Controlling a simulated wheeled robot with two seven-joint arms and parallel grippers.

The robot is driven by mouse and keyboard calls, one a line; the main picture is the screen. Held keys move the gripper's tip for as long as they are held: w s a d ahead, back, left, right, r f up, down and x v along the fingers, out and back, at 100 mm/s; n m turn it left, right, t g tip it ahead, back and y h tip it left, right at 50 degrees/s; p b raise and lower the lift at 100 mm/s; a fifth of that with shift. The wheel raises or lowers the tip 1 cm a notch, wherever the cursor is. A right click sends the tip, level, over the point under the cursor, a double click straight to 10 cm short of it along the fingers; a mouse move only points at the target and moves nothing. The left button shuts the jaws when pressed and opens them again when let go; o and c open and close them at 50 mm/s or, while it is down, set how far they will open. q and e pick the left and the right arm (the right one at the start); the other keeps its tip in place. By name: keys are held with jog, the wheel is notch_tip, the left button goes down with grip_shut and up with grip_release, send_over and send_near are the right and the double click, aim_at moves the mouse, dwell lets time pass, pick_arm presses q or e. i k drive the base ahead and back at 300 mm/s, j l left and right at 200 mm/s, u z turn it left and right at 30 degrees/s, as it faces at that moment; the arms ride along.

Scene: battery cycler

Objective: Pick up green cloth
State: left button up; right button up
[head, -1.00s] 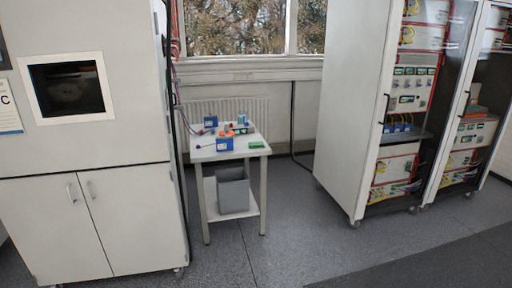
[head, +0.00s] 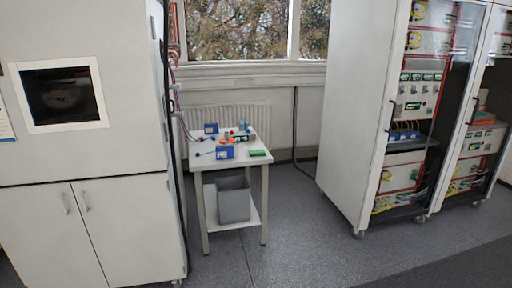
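A small green item (head: 258,153), which may be the green cloth, lies flat near the front right corner of the white table (head: 240,165). It is too small to tell its material. Neither of my grippers shows in the head view.
Blue boxes (head: 225,153) and small orange and grey items share the tabletop. A grey bin (head: 233,198) sits on the lower shelf. A large white cabinet (head: 90,225) stands left, and tall equipment racks (head: 358,110) stand right. Grey floor (head: 290,230) is clear in front.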

aim_at(260, 153)
jog(key=i, duration=3.35)
